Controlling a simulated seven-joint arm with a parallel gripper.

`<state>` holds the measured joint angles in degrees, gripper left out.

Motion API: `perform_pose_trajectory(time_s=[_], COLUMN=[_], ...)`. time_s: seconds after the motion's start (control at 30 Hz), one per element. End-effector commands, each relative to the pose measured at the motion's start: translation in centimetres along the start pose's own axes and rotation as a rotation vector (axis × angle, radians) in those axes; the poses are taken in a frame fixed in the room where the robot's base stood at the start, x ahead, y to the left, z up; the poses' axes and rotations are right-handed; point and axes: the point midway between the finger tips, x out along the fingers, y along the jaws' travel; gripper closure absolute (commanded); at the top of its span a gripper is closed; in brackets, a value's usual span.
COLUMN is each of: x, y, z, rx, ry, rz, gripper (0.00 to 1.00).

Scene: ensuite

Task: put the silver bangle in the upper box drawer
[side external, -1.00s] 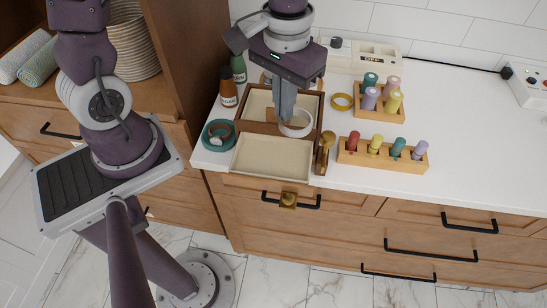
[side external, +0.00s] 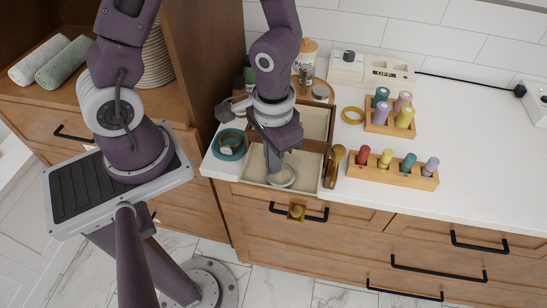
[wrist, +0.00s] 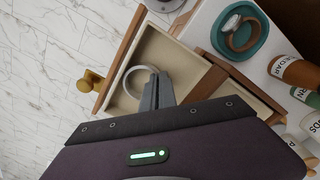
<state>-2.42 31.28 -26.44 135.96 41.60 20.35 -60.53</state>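The silver bangle (side external: 283,180) is over or inside the pulled-out, cream-lined upper drawer (side external: 252,172) of the wooden jewellery box. The wrist view shows the bangle (wrist: 128,82) within the outline of the open drawer (wrist: 161,51). My gripper (side external: 274,170) points down there, its fingers close together at the bangle's rim. In the wrist view, the fingertips (wrist: 158,80) meet that rim and look shut on it. I cannot tell whether the bangle touches the drawer floor. The box's gold knob (side external: 296,211) sits at the drawer front. My wrist hides part of the box top (side external: 317,124).
A teal dish (side external: 230,145) with a watch-like ring stands left of the box. A gold-topped wooden piece (side external: 336,160) stands close on the right. Bottles (side external: 249,75) stand behind.

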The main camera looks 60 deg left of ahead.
Motion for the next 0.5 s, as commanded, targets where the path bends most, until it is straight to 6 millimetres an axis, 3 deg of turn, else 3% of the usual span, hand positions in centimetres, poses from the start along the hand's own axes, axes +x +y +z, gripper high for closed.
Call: perform_pose_trajectory(time_s=[0.07,0.2,0.5], x=[0.24,0.25,0.18], y=[0.02,0.02,0.01], z=[0.01,-0.02,-0.03], rx=[0.001,0.0,-0.001], ry=[0.0,0.0,0.0], rz=[0.0,0.0,0.0], gripper=[1.0,0.77,0.77])
